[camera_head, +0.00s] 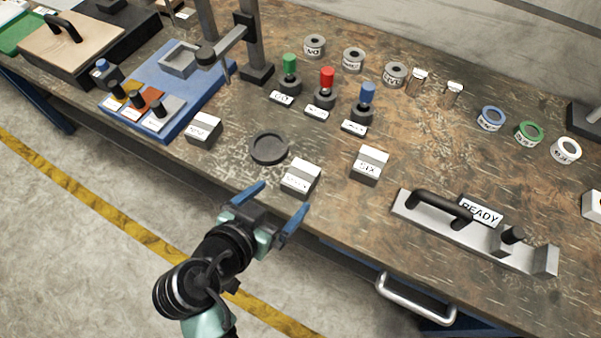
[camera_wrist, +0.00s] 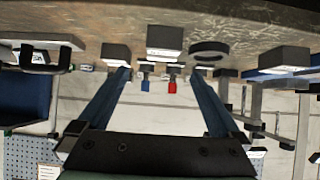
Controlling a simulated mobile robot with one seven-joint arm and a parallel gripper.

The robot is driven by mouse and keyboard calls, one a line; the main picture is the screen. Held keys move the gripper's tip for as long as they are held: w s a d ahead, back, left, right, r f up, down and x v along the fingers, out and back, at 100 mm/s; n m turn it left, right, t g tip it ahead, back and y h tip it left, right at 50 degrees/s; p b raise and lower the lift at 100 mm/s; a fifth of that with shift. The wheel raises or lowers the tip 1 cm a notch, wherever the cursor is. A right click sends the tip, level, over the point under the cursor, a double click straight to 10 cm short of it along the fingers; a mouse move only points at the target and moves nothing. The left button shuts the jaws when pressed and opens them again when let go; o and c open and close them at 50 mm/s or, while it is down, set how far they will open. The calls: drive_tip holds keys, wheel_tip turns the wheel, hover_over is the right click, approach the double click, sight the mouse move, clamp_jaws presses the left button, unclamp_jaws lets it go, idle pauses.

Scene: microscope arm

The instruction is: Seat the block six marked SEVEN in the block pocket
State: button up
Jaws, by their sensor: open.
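A pale block (camera_head: 300,177) with a white label, too small to read surely, sits near the bench's front edge. A second pale block (camera_head: 369,163), labelled SIX, stands right of it. A third labelled block (camera_head: 203,128) stands left, by the blue board. I cannot tell which is marked SEVEN. A grey square open holder (camera_head: 180,59) on the blue board may be the block pocket. My gripper (camera_head: 283,197) is open and empty, just in front of the first block. In the wrist view, that block (camera_wrist: 165,40) lies beyond and between the fingertips (camera_wrist: 158,76).
Red, green and blue-topped pegs and several labelled rings stand further back. A grey post with an arm (camera_head: 255,45) rises beside the blue board (camera_head: 190,115). A handled READY fixture (camera_head: 475,232) lies right.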

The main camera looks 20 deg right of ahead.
sight(302, 173)
drive_tip(key=x, duration=0.9)
drive_tip(key=shift+w+d+f, duration=0.1)
drive_tip(key=shift+w+f, duration=0.05)
drive_tip(key=shift+w, duration=0.25)
clamp_jaws()
drive_tip(key=shift+w+r, duration=0.1)
drive_tip(key=shift+r, duration=0.15)
